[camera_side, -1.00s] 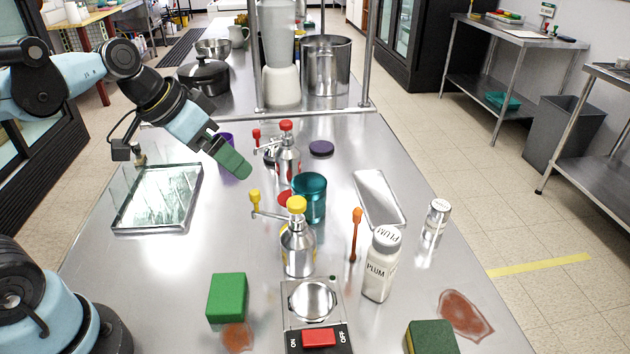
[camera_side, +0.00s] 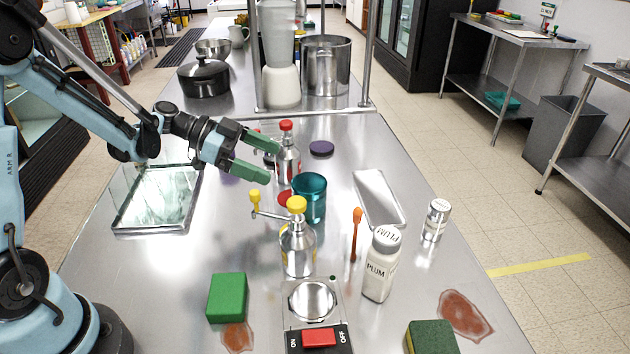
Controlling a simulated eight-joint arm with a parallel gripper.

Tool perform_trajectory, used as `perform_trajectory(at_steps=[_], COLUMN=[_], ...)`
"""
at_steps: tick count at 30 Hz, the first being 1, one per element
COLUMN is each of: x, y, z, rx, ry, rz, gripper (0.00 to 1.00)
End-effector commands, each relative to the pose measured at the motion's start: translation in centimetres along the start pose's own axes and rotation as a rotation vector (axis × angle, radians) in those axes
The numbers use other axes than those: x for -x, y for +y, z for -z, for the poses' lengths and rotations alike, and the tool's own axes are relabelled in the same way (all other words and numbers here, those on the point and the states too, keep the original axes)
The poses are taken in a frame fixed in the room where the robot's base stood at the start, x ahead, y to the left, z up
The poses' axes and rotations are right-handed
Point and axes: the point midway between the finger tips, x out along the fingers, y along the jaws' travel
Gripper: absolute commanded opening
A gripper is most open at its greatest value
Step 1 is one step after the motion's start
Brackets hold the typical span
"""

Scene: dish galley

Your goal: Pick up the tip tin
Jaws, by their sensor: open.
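No label reading "tip" shows, so I cannot tell for sure which thing is the tip tin. A teal open-topped tin (camera_side: 312,202) stands upright mid-table, between the red-capped and yellow-capped bottles. My gripper (camera_side: 265,157) is open, with green fingers apart and pointing right. It is up and left of the teal tin in the picture, near the red-capped bottle (camera_side: 288,165), with nothing visible between the fingers. A purple cup-like thing is hidden behind my gripper now.
A yellow-capped bottle (camera_side: 297,245) with a side handle stands in front of the teal tin. A white PLUM jar (camera_side: 379,272), a small silver jar (camera_side: 435,222), an orange stick (camera_side: 355,238), a metal tray (camera_side: 379,199) and a green sponge (camera_side: 227,297) stand or lie around.

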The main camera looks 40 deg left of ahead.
Motion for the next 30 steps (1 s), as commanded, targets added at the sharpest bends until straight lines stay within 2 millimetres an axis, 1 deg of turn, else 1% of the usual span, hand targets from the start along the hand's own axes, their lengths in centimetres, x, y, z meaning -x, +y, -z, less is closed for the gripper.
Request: perform_trajectory(at_steps=[3, 5, 7, 15, 18, 23, 30], x=[-0.5, -0.8, -1.6, -6.0, -7.0, -7.9, -11.2], y=[0.0, 0.0, 0.0, 0.1, 0.1, 0.1, 0.3], z=[-0.9, -1.1, -1.2, -1.1, -1.1, -1.1, -0.8], rx=[0.000, 0.000, 0.000, 0.000, 0.000, 0.001, 0.000], ry=[-0.001, -0.001, -0.001, -0.001, -0.001, -0.001, -0.002], rz=[0.000, -0.001, -0.001, -0.003, -0.002, -0.001, -0.003], gripper=[1.00, 1.00, 1.00, 1.00, 1.00, 1.00, 1.00])
